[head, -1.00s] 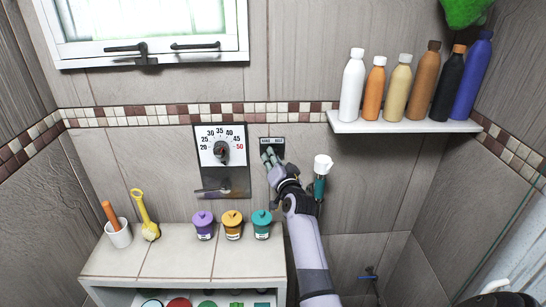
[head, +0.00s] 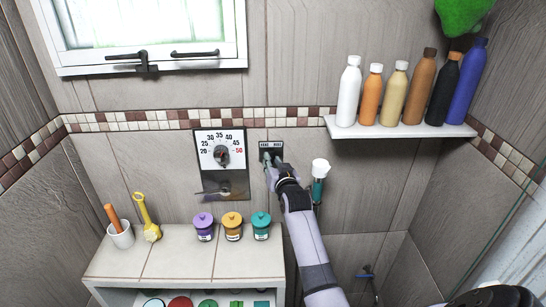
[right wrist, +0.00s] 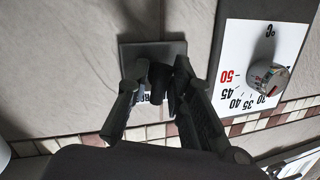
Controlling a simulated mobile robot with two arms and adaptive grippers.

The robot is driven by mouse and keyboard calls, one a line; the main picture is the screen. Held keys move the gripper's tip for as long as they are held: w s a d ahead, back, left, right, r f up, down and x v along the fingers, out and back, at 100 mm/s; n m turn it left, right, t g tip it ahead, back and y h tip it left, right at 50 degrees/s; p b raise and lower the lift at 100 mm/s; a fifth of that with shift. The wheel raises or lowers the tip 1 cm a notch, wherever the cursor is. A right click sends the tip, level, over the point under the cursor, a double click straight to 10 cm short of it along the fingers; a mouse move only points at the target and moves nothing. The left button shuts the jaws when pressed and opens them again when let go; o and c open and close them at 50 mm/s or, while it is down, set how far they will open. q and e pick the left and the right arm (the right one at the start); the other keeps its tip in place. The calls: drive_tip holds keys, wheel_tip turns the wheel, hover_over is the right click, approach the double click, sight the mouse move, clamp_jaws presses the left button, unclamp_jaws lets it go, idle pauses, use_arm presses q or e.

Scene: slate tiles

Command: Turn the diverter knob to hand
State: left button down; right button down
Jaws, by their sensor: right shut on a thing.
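The diverter plate (head: 271,145) is a small dark panel with white lettering on the wall, right of the thermostat. It also shows upside down in the right wrist view (right wrist: 150,50). My right gripper (head: 271,162) is at the plate, its fingers against the lower part. In the right wrist view the gripper (right wrist: 161,78) is shut on the dark diverter knob (right wrist: 161,98). The fingers hide much of the knob and part of the lettering, so I cannot tell which way it points. My left gripper is not in view.
The temperature dial (head: 222,155) is close on the left. A shelf (head: 400,130) with several bottles is above right. Lidded jars (head: 233,226) stand on the ledge (head: 175,262) below.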

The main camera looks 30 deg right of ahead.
drive_tip(key=n, duration=0.3)
drive_tip(key=n+g+h, duration=0.1)
drive_tip(key=n, duration=0.1)
drive_tip(key=n+g, duration=0.1)
drive_tip(key=n, duration=0.2)
drive_tip(key=shift+r+n+h, duration=0.25)
drive_tip(key=shift+n+h, duration=0.05)
drive_tip(key=shift+h, duration=0.1)
drive_tip(key=shift+f, duration=0.1)
idle(0.4)
drive_tip(key=c, duration=1.6)
unclamp_jaws()
drive_tip(key=shift+a, duration=0.1)
drive_tip(key=shift+s, duration=0.1)
drive_tip(key=v, duration=1.2)
drive_tip(key=shift+a, duration=0.1)
